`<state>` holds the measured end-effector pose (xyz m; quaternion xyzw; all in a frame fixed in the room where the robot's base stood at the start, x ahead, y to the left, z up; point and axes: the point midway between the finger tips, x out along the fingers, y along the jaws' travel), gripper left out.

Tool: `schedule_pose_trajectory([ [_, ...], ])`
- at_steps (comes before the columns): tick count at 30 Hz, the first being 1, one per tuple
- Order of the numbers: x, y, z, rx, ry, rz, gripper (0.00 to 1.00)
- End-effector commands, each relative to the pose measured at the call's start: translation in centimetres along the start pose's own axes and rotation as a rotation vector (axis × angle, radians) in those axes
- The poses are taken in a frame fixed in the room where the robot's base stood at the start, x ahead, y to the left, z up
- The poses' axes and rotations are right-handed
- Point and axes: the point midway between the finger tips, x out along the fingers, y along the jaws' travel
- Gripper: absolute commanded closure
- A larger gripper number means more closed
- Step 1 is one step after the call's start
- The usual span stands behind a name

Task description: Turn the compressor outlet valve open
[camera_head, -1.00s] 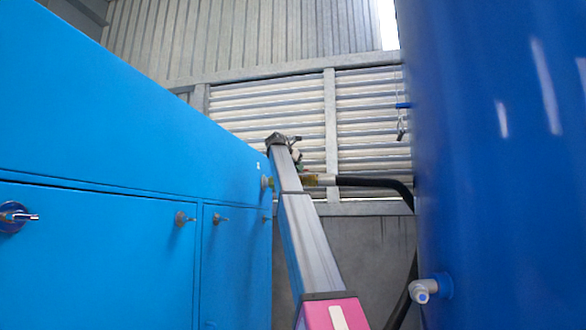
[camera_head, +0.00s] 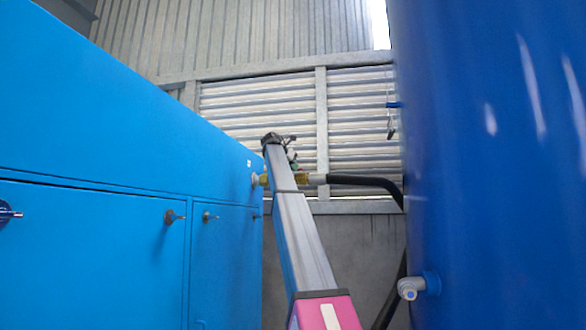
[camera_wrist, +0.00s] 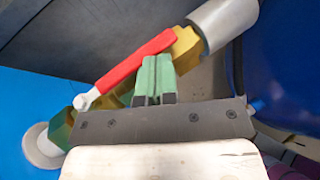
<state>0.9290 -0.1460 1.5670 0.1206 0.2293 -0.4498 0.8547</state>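The compressor outlet valve has a red lever (camera_wrist: 135,68) and a brass-yellow body (camera_wrist: 186,48) in the wrist view. The lever runs slantwise, roughly along the pipe line, with a pale pivot end at lower left. In the head view the brass fitting (camera_head: 301,178) shows small beside my arm, between the blue cabinet and a black hose. My gripper (camera_wrist: 156,62) has green fingers close together, with only a thin gap. The fingertips are just below the lever in the picture; I cannot tell whether they touch it. The lever is hidden in the head view.
The blue compressor cabinet (camera_head: 95,130) stands at left, with latches on its doors. A big blue tank (camera_head: 500,150) fills the right side, with a grey elbow fitting (camera_head: 411,287). The black hose (camera_head: 365,181) crosses the gap between them. A louvred wall (camera_head: 255,110) stands behind.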

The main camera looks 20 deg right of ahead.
Motion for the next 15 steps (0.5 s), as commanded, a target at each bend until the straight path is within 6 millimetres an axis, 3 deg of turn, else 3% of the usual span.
schedule_pose_trajectory([
  [15, -0.67, 0.53, -0.33, 0.000, -0.002, 0.000, 1.00],
])
